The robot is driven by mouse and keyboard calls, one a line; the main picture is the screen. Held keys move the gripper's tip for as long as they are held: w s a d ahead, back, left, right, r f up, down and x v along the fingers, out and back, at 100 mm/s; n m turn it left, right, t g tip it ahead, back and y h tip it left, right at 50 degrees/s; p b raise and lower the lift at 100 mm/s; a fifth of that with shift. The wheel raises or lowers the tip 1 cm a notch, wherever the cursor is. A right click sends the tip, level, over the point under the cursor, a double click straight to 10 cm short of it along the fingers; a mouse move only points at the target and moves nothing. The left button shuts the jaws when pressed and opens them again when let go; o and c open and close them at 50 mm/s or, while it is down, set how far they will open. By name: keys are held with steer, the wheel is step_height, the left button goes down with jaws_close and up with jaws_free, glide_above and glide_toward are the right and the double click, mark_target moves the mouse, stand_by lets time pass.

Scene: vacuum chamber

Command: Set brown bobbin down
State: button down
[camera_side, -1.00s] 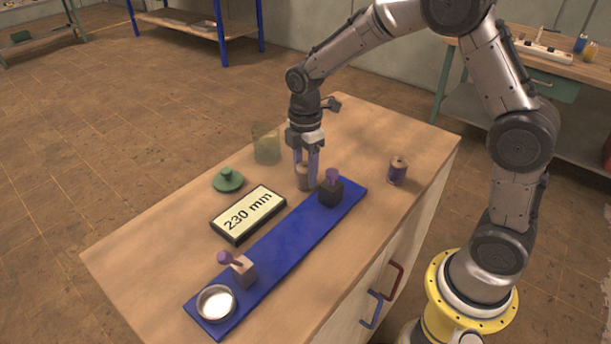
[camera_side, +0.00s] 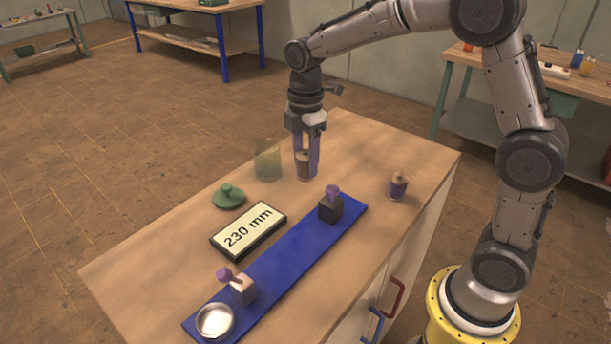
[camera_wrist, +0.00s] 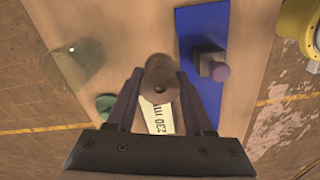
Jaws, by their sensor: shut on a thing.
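The brown bobbin (camera_side: 303,165) is upright between the two purple-grey fingers of my gripper (camera_side: 307,172), which is shut on it. In the wrist view the bobbin (camera_wrist: 159,82) shows from above with a hole in its top, between the fingertips (camera_wrist: 160,84). In the side view its lower end looks at or very near the wooden table top (camera_side: 350,145); I cannot tell whether it touches. It stands behind the blue board, between the clear glass and the dark block.
A clear glass (camera_side: 268,160) stands close left of the bobbin. A blue board (camera_side: 285,255) carries a dark block (camera_side: 331,209), a pale block (camera_side: 243,290) and a metal dish (camera_side: 215,321). A purple bobbin (camera_side: 397,187), a green lid (camera_side: 229,197) and a "230 mm" display (camera_side: 248,230) are also on the table.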

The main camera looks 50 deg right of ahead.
steer(key=shift+r, duration=0.95)
steer(key=shift+s+r, duration=0.15)
steer(key=shift+r, duration=0.05)
steer(key=a+r, duration=0.3)
step_height(320, 180, up, 6)
steer(key=n, duration=0.9)
glide_above(227, 318)
steer(key=a, duration=0.2)
steer(key=f, duration=1.2)
steer(key=shift+w+d+f, duration=0.15)
steer(key=shift+w+f, duration=0.2)
steer(key=shift+f, duration=2.3)
